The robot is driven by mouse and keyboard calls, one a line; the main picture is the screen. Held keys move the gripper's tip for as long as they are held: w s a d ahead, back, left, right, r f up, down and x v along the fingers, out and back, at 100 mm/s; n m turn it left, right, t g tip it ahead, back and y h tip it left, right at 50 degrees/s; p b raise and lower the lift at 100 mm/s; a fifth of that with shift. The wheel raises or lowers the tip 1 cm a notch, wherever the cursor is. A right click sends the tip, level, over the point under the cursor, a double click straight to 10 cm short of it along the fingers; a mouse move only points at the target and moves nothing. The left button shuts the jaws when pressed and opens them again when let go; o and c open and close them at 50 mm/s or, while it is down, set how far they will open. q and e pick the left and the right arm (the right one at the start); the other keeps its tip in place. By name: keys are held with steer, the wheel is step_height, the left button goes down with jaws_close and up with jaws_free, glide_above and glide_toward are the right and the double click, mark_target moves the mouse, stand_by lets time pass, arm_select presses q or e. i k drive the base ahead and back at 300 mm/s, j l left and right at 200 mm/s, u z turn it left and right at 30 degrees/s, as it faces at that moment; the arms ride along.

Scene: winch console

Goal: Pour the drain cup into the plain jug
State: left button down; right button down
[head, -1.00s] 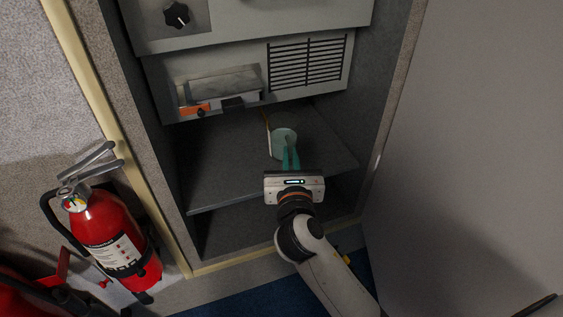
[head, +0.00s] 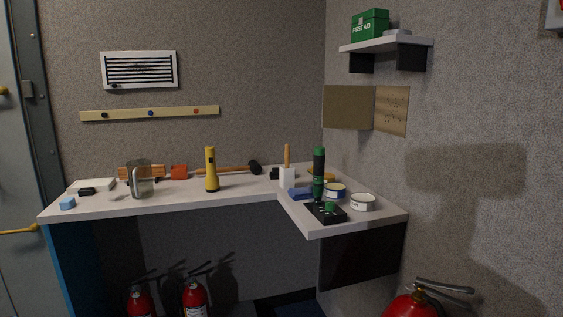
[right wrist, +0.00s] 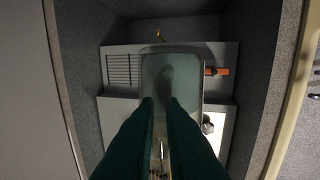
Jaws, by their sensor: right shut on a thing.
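My right gripper (right wrist: 161,103) is shut on the drain cup (right wrist: 187,75), a pale green, see-through cup, in the right wrist view. The two green fingers reach up to its near side. Whether the cup rests on a shelf or hangs free, and how much liquid is in it, I cannot tell. A grey, shiny jug (head: 141,181) with a handle stands upright toward the left of the bench in the head view. No marking shows on it. Neither gripper shows in the head view, and my left gripper is in no view.
The bench (head: 250,198) also holds a yellow torch (head: 211,170), a hammer, a white pot with a brush (head: 287,177), tins (head: 362,202) and a black controller box (head: 326,212). Fire extinguishers (head: 194,298) stand below. In the right wrist view, cabinet walls (right wrist: 262,75) surround the cup closely.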

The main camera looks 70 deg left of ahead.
mark_target(140, 171)
steer(key=u, duration=2.7)
steer(key=i+l+u, duration=0.1)
steer(key=u, duration=1.1)
steer(key=i+l, duration=0.2)
steer(key=l, duration=0.15)
steer(key=i+l, duration=0.15)
steer(key=l, duration=0.2)
steer(key=i+l, duration=0.2)
steer(key=i+l+u, duration=0.1)
steer(key=l, duration=0.35)
steer(key=i, duration=0.05)
